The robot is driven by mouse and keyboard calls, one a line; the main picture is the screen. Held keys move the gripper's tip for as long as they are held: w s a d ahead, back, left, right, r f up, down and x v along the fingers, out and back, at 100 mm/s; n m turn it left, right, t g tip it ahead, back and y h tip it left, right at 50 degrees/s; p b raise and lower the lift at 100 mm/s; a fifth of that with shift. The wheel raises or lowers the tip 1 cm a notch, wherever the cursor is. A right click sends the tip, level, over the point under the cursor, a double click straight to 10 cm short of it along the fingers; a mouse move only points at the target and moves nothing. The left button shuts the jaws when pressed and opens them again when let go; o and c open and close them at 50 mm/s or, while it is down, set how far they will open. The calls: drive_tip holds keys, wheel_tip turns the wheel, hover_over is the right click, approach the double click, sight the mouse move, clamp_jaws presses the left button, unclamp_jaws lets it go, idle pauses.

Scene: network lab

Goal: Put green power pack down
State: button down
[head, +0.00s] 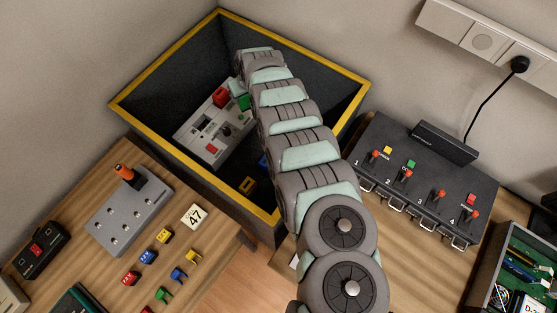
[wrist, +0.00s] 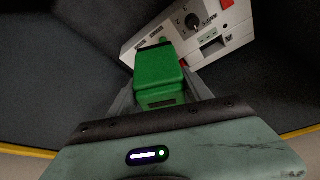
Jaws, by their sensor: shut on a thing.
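The green power pack (wrist: 157,76) is between the jaws of my gripper (wrist: 160,95) in the wrist view, and the gripper is shut on it. In the head view, a bit of the green pack (head: 243,102) shows beside the end of my arm, inside a dark bin (head: 190,60) with a yellow rim. A light grey device (wrist: 205,30) with a dial lies beyond the pack in the wrist view. In the head view this device (head: 195,140) lies in the bin, left of my arm. My arm hides part of the bin, and I cannot tell whether the pack touches anything below.
A left table holds a grey box with an orange-topped lever (head: 125,205), a "47" card (head: 194,216) and several small coloured plugs. A black switch panel (head: 425,185) stands on the right table. Yellow and blue pieces (head: 247,185) lie low in the bin.

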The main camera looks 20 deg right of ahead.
drive_tip(key=s+d+f+m+h+p, duration=0.1)
drive_tip(key=s+d+m, duration=0.1)
drive_tip(key=s+d, duration=0.35)
drive_tip(key=s+d+m+p, duration=0.1)
drive_tip(key=s+d+m, duration=0.15)
drive_tip(key=d, duration=0.65)
drive_tip(key=shift+h, duration=0.3)
drive_tip(key=shift+s+d+f+b, duration=0.15)
drive_tip(key=shift+f+b, duration=1.05)
drive_tip(key=shift+f, duration=2.1)
drive_tip(key=shift+s+d+f+b, duration=0.15)
drive_tip(key=shift+f+b, duration=1)
drive_tip(key=shift+f, duration=2.2)
drive_tip(key=shift+s+f+b, duration=0.2)
drive_tip(key=shift+f+b, duration=1)
drive_tip(key=shift+f, duration=2.1)
drive_tip(key=shift+f, duration=0.2)
drive_tip(key=shift+c, duration=2.2)
unclamp_jaws()
